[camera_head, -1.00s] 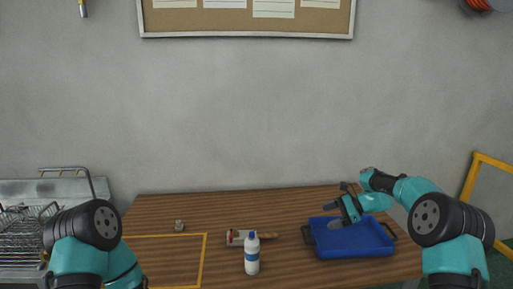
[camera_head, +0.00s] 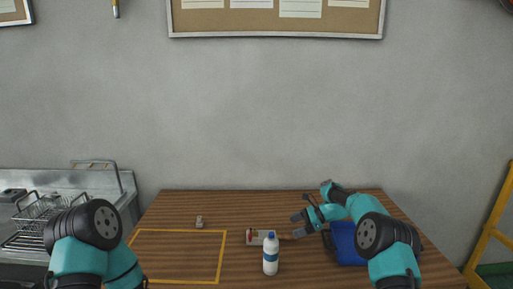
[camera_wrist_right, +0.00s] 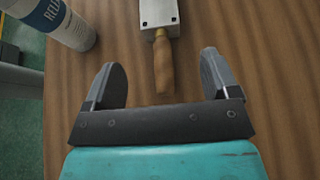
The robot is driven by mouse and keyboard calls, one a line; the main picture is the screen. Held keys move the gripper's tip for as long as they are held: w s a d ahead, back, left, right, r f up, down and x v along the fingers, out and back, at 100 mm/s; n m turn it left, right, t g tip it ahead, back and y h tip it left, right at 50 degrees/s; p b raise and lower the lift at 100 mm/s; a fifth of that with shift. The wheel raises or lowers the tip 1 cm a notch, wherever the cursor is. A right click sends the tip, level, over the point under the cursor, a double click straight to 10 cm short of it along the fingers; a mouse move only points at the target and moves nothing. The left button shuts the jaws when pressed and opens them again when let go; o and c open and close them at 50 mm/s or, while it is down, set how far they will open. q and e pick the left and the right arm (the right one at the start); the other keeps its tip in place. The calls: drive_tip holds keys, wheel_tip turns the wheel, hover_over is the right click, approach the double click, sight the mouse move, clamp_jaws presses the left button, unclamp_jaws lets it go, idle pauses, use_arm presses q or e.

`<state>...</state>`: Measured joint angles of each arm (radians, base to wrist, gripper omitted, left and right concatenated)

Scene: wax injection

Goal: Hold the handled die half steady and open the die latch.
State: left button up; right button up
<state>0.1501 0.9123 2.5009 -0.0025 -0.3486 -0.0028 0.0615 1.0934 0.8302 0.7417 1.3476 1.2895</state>
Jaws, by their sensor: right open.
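The metal die (camera_head: 259,237) lies on the wooden table, partly behind a white bottle. Its wooden handle points right, toward my right gripper (camera_head: 298,226). In the right wrist view, the grey die block (camera_wrist_right: 160,12) is at the top edge and its brown handle (camera_wrist_right: 163,65) points down between my fingertips. My right gripper is open and empty, with one finger on each side of the handle's line and not touching it. A small red part shows at the die's left end; I cannot make out the latch. My left gripper is outside the view; only my left arm shows.
A blue tray (camera_head: 349,252) is under my right arm. A small metal piece (camera_head: 199,222) sits behind the yellow taped outline (camera_head: 221,262). The table's back is clear.

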sight(263, 234)
drive_tip(key=shift+x, duration=5.05)
drive_tip(key=shift+c, duration=0.4)
